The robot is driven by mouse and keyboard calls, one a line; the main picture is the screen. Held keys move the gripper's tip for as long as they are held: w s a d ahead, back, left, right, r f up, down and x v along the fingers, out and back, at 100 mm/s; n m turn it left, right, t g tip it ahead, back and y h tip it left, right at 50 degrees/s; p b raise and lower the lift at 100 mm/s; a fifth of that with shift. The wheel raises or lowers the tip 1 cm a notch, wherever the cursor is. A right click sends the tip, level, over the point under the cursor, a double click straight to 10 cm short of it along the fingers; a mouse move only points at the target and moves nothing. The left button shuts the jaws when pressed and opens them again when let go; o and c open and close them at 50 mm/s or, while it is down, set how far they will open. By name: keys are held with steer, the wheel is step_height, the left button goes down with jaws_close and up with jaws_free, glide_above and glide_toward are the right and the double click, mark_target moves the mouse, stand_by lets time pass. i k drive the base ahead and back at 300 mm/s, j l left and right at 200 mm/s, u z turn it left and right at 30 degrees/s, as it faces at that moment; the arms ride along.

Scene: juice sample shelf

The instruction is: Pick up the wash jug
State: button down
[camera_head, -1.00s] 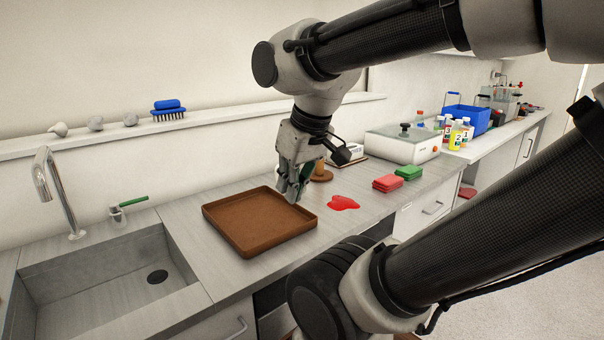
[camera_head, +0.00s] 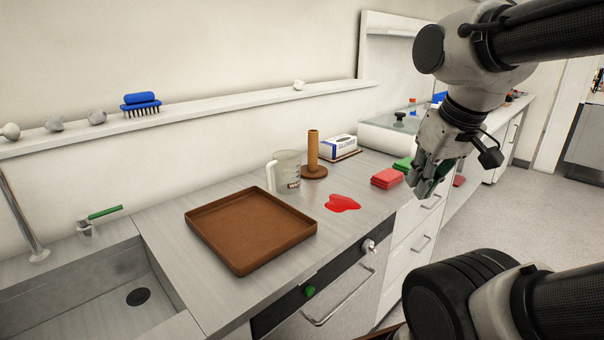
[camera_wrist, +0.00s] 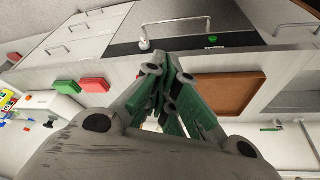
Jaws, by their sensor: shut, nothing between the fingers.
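The wash jug (camera_head: 289,169) is a translucent cup-like jug with a white handle on its left and dark print low on its side. It stands upright on the grey counter behind the brown tray, left of a brown upright post. My gripper (camera_head: 423,190) is well to the right of the jug, raised over the front edge of the counter near the red and green pads. Its green-padded fingers (camera_wrist: 170,70) are closed together and hold nothing. I cannot make out the jug in the wrist view.
A brown tray (camera_head: 250,228) lies at the counter front, with the sink (camera_head: 100,290) to its left. A red puddle (camera_head: 342,203) lies right of the jug. The brown post (camera_head: 313,150) stands close beside the jug. Red pads (camera_head: 386,178) and a white box (camera_head: 340,146) are further right.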

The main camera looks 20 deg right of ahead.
mark_target(287, 164)
steer(key=i+l+u, duration=0.2)
steer(key=l, duration=0.25)
steer(key=i+l+u, duration=0.1)
steer(key=l+u, duration=0.15)
steer(key=l, duration=0.2)
steer(key=i+l+u, duration=0.2)
steer(key=l, duration=0.25)
steer(key=l+u, duration=0.25)
steer(key=l, duration=0.2)
